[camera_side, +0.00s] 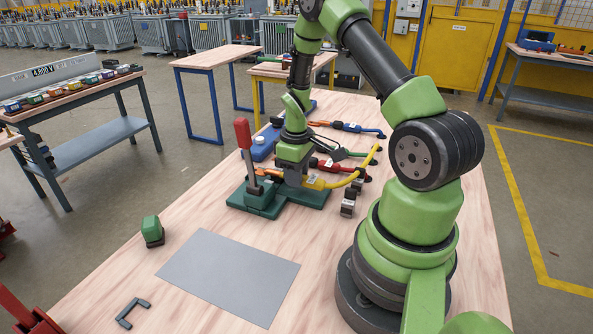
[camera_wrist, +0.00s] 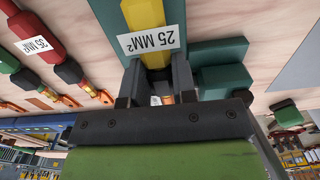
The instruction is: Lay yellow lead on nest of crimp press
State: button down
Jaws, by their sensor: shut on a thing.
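The yellow lead (camera_side: 340,182) runs from my gripper to the right and curves up to a dark end. In the wrist view, the lead (camera_wrist: 145,12) carries a white "25 MM²" label. My gripper (camera_side: 293,180) is shut on the lead near its end; the fingers also show in the wrist view (camera_wrist: 157,92). The crimp press (camera_side: 264,206) has a dark green base and an upright red-handled lever (camera_side: 243,135). My gripper is right over the press, low and close to it. The nest is hidden, and I cannot tell whether the lead touches it.
A red lead (camera_side: 322,165) labelled "35 MM²" in the wrist view, a green lead (camera_side: 345,154) and a blue lead (camera_side: 350,127) lie behind. Small grey blocks (camera_side: 348,204) stand right of the press. A grey mat (camera_side: 230,275) and a green-topped object (camera_side: 152,231) lie in front.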

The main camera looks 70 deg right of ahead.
jog(key=shift+f, duration=0.85)
jog(key=c, duration=0.8)
grip_release()
jog(key=shift+c, duration=0.2)
notch_tip(320, 180, up, 9)
jog(key=shift+r, duration=0.45)
